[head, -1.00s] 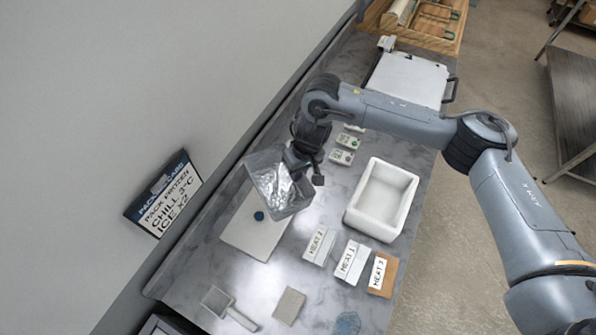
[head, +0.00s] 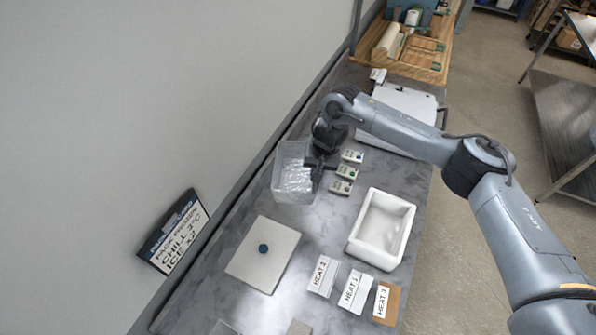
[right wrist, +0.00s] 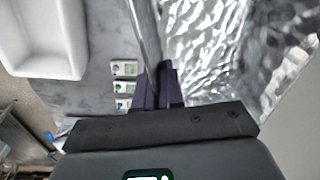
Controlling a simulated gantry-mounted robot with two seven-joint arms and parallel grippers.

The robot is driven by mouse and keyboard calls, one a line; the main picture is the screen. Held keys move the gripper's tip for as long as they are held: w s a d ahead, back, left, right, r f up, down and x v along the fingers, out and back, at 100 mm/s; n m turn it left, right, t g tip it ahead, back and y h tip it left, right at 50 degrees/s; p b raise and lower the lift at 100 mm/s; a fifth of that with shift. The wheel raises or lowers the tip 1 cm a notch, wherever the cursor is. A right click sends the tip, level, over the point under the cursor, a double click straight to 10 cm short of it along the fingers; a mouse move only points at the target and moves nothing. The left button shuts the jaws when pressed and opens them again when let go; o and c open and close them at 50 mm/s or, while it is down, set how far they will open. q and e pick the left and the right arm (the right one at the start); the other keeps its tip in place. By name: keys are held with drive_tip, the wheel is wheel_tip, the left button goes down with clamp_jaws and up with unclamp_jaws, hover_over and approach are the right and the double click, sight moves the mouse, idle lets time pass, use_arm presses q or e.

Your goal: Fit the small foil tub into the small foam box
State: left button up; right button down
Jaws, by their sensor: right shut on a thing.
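The small foil tub (head: 291,170), a clear-walled bin with crinkled silver foil inside, is at the wall side of the bench in the head view. My right gripper (head: 318,168) is shut on its near wall; in the right wrist view the fingers (right wrist: 158,88) pinch the rim and the foil (right wrist: 215,45) fills the right side. I cannot tell whether the tub touches the bench. The small foam box (head: 381,229), white and open, stands empty to the lower right of the tub. It also shows at upper left in the right wrist view (right wrist: 42,70). My left gripper is out of view.
A flat pale lid with a dark knob (head: 262,262) lies below the tub. Several small labelled devices (head: 345,172) sit between tub and box. A white case (head: 402,115) stands behind.

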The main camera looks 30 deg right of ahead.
use_arm(q)
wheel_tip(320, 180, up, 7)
drive_tip(key=p, duration=0.6)
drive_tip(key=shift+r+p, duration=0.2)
drive_tip(key=shift+p, duration=0.2)
use_arm(e)
drive_tip(key=s+d+f+m, duration=0.2)
drive_tip(key=s+d+f, duration=0.2)
drive_tip(key=s+d, duration=0.6)
drive_tip(key=s+d+f+m+h, duration=0.1)
drive_tip(key=s+d+f, duration=0.4)
drive_tip(key=s+d, duration=0.5)
drive_tip(key=shift+s+d+f+m, duration=0.25)
drive_tip(key=shift+s+d+m, duration=0.15)
drive_tip(key=shift+s+m, duration=0.65)
use_arm(q)
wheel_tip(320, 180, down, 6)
drive_tip(key=b, duration=0.6)
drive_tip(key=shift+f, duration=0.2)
use_arm(e)
wheel_tip(320, 180, down, 6)
drive_tip(key=shift+s, duration=0.2)
drive_tip(key=shift+f+n, duration=0.15)
drive_tip(key=shift+n, duration=0.1)
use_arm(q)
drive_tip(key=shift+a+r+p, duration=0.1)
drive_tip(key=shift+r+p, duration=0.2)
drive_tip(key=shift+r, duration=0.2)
use_arm(e)
drive_tip(key=shift+r, duration=0.25)
